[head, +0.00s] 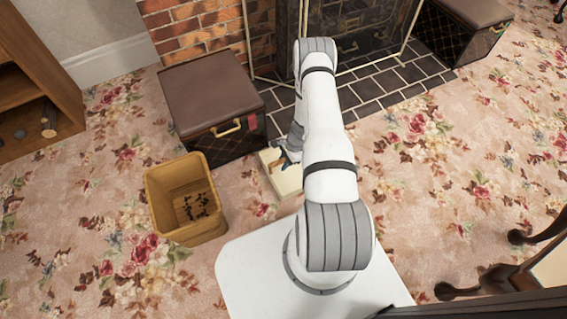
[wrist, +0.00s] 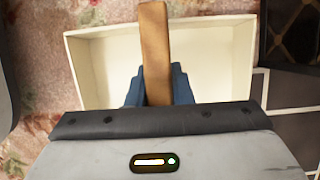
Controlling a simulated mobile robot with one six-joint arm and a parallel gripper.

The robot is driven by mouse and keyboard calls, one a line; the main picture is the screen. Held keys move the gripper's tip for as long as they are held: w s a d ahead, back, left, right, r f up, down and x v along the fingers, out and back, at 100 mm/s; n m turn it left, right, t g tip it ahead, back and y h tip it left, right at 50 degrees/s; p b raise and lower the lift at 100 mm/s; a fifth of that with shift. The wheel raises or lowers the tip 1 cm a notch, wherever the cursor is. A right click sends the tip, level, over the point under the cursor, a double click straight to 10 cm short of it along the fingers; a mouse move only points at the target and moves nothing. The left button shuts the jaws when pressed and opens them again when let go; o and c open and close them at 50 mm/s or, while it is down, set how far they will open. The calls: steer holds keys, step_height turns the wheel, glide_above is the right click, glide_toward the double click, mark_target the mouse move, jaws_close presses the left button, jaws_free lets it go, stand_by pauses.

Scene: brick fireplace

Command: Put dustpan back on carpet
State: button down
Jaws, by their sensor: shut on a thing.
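The dustpan is a cream, shallow, open pan (wrist: 215,58) with a brown wooden handle (wrist: 153,40). In the wrist view my gripper (wrist: 156,90) has its blue fingers closed on either side of the handle. The inside of the pan that shows looks empty. In the head view the dustpan (head: 287,182) shows low over the flowered carpet (head: 110,205), between the wooden bin and my arm. My gripper (head: 284,157) is partly hidden there by my arm. I cannot tell whether the pan touches the carpet.
A wooden bin (head: 160,190) with dark bits inside stands left of the dustpan. A brown box (head: 210,95) with a handle stands behind it. Dark hearth tiles (head: 380,95) lie beyond my arm. Furniture legs (head: 500,283) stand at lower right. Carpet at right is clear.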

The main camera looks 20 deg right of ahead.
steer(key=shift+f+b, duration=0.4)
steer(key=shift+f, duration=0.05)
steer(key=c, duration=1.3)
jaws_free()
steer(key=shift+r, duration=0.1)
